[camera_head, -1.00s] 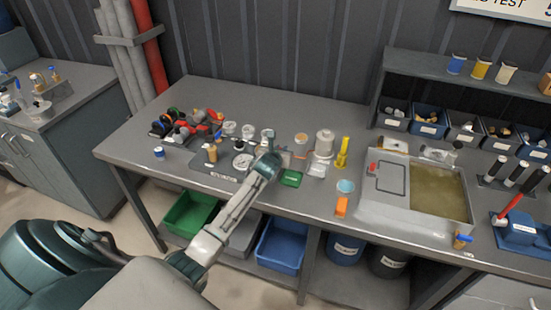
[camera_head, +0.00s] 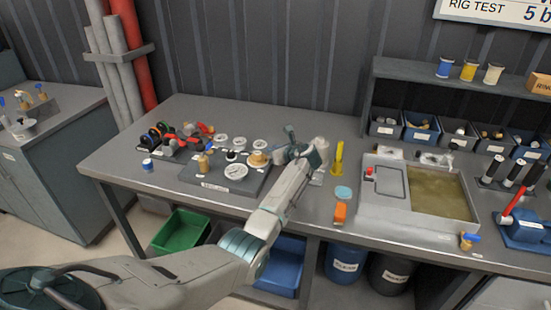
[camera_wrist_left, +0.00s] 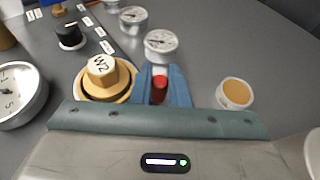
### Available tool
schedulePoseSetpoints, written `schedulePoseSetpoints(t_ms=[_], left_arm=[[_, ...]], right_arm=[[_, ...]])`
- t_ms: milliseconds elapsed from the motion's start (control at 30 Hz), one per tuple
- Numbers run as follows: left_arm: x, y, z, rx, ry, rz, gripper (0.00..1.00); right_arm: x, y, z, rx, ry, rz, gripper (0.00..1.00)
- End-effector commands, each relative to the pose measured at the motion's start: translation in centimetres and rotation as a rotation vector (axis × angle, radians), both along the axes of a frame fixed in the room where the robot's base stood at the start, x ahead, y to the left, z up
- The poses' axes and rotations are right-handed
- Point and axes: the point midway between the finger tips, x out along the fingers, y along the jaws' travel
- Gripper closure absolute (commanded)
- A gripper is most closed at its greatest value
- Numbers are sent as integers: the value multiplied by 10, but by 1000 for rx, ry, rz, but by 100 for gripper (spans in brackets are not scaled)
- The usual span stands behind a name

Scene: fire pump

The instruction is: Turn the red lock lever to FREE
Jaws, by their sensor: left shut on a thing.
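My left gripper (camera_head: 291,138) is over the bench, just right of the gauge panel. In the left wrist view its blue fingers (camera_wrist_left: 164,84) are shut on a small red part (camera_wrist_left: 159,90), which looks like the tip of the red lock lever. Most of that part is hidden between the fingers, so its angle and any FREE mark cannot be read. A brass hex knob marked W2 (camera_wrist_left: 108,76) stands just left of the fingers; it also shows in the head view (camera_head: 258,159). My right gripper is not in view.
Small gauges (camera_wrist_left: 161,45) and a black knob (camera_wrist_left: 69,36) stand close beyond the fingers. A round orange-topped piece (camera_wrist_left: 235,94) is to their right. A yellow post (camera_head: 338,158) and a grey tank (camera_head: 386,210) stand further right.

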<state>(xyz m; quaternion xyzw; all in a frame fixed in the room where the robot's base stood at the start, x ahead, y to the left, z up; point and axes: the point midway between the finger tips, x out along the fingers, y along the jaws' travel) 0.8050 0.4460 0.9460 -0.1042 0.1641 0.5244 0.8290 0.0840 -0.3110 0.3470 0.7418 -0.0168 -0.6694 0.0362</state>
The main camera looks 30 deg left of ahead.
Motion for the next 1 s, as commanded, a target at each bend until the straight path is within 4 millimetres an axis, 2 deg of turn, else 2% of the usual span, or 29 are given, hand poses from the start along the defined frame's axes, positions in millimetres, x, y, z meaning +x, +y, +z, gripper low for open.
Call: schedulePoseSetpoints(t_ms=[33, 233, 800, 833, 900, 933, 1000], left_arm=[[2, 1, -2, 1, -1, 22, 100], [4, 5, -1, 0, 0, 90, 100], [5, 7, 1, 0, -1, 118, 100], [5, 7, 1, 0, -1, 118, 82], [5, 7, 1, 0, 0, 118, 68], [5, 7, 0, 0, 0, 118, 63], [5, 7, 0, 0, 0, 118, 63]], right_arm=[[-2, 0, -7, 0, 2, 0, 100], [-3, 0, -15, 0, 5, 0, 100], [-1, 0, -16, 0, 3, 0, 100], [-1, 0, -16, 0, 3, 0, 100], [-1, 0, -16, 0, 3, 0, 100], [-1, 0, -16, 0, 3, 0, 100], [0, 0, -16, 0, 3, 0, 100]])
